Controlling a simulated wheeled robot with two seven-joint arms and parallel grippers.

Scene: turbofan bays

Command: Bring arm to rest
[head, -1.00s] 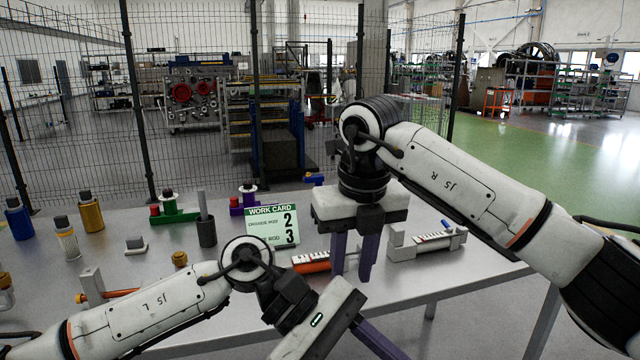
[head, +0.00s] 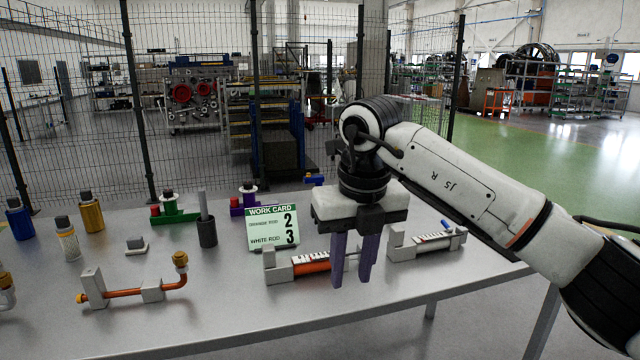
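A holder with a white rod (head: 434,244) stands to the right of the gripper. A green and white work card (head: 272,228) stands behind, listing an orange rod 2 and a white rod 3. My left gripper is out of view.
A bent copper-coloured pipe (head: 135,292) rests on grey blocks at the left. Several bottles, including a yellow one (head: 91,214), and a dark cup (head: 207,231) stand farther back. The table's front middle is clear. A wire fence (head: 200,130) stands behind it.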

